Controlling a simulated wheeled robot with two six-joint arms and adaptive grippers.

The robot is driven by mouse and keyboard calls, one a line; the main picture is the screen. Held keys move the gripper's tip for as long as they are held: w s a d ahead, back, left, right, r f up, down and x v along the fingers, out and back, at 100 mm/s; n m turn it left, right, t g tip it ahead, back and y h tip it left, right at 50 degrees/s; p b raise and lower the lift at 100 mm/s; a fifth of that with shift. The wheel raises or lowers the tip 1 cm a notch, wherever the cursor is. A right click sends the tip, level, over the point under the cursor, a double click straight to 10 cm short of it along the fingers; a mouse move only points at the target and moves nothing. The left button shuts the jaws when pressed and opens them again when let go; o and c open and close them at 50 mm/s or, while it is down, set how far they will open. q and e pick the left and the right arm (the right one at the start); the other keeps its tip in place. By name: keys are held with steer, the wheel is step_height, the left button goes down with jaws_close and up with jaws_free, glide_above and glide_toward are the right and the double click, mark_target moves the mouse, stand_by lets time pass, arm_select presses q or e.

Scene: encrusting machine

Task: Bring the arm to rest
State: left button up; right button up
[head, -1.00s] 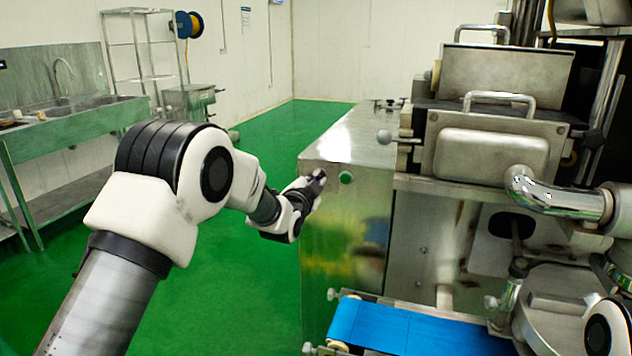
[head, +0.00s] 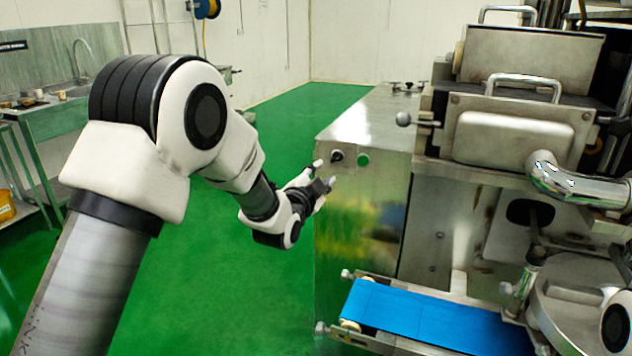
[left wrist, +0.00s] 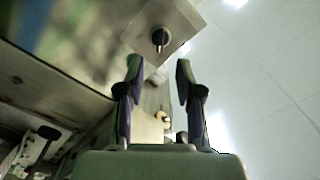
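My left arm reaches in from the left in the head view. My left gripper (head: 324,174) is beside the front panel of the steel machine (head: 362,215), just below and left of a black knob (head: 336,156). A green button (head: 363,159) is to the right of the knob. In the left wrist view, the left gripper (left wrist: 158,68) has its two fingers apart with nothing held between them. The black knob (left wrist: 160,37) shows beyond the fingertips, apart from them. My right gripper is out of view.
A blue conveyor belt (head: 430,318) juts out low on the right. Steel hoppers and pipes (head: 570,180) stand above it. A sink bench (head: 60,115) is at the far left. The green floor (head: 270,150) between bench and machine is clear.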

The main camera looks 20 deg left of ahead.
arm_select(q)
steer(key=s, duration=0.3)
steer(key=shift+s, duration=0.4)
steer(key=shift+f, duration=0.1)
steer(key=s+f+g+p, duration=0.1)
steer(key=s+f+g, duration=0.3)
steer(key=f, duration=0.6)
steer(key=s+a+f+n+g+p, duration=0.1)
steer(key=s+f, duration=0.4)
steer(key=f, duration=0.5)
steer(key=s+f+g+p, duration=0.1)
steer(key=s+f+g, duration=0.3)
steer(key=f, duration=0.6)
steer(key=s+f+n+g, duration=0.3)
steer(key=s, duration=0.7)
steer(key=s+f+n+g, duration=0.3)
steer(key=s+f, duration=0.1)
steer(key=s, duration=0.6)
steer(key=s+f+n+g, duration=0.3)
steer(key=s, duration=0.7)
steer(key=shift+s+f+n, duration=0.2)
steer(key=shift+s+n, duration=0.1)
steer(key=shift+n, duration=0.1)
